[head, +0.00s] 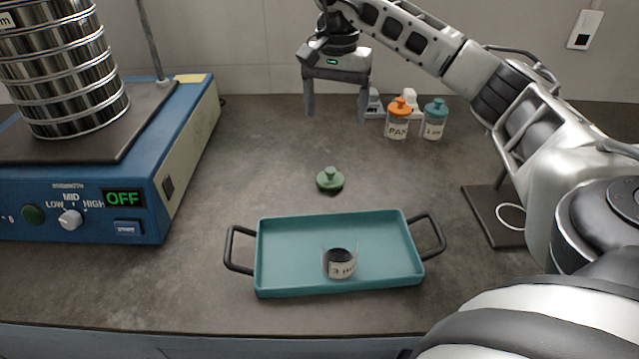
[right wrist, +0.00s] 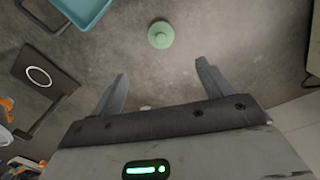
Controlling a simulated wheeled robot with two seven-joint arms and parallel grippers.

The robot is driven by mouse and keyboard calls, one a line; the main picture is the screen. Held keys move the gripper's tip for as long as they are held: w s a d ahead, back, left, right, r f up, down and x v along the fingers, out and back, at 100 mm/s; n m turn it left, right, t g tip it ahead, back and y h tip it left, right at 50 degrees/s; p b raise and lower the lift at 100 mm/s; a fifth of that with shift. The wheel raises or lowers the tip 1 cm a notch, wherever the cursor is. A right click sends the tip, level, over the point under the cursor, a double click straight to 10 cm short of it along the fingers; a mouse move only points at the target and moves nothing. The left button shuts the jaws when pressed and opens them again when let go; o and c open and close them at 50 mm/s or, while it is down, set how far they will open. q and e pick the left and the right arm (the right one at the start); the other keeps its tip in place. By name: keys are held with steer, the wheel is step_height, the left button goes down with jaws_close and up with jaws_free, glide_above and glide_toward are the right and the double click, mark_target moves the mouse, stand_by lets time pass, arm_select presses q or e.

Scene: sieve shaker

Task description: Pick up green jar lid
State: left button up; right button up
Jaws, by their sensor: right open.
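The green jar lid (head: 330,179), a round disc with a knob, lies knob up on the counter behind the teal tray (head: 300,225). It also shows in the right wrist view (right wrist: 161,35), ahead of the fingers and between their lines. My right gripper (head: 337,117) is open and empty, pointing down above the counter, behind and above the lid and apart from it. Its two fingers also show in the right wrist view (right wrist: 160,85). A small clear jar (head: 341,266) with dark contents and a label stands open in the tray. My left gripper is not in view.
A blue sieve shaker (head: 135,190) with a stack of metal sieves (head: 70,80) stands at the left, its display reading OFF. Jars with orange (head: 398,120) and teal (head: 434,120) lids stand at the back right. A dark stand base (head: 490,225) is at the right. Counter around the lid is clear.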

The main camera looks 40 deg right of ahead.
glide_toward(331, 170)
steer(key=f, duration=0.5)
steer(key=shift+s+d+f, duration=0.1)
steer(key=shift+s+d, duration=0.05)
steer(key=shift+d, duration=0.1)
steer(key=shift+w+a+f+p, duration=0.1)
steer(key=shift+f+p, duration=0.1)
steer(key=shift+f, duration=1.2)
steer(key=shift+w+a+f+p, duration=0.1)
steer(key=shift+f+p, duration=0.05)
steer(key=shift+f, duration=1.2)
steer(key=c, duration=1.1)
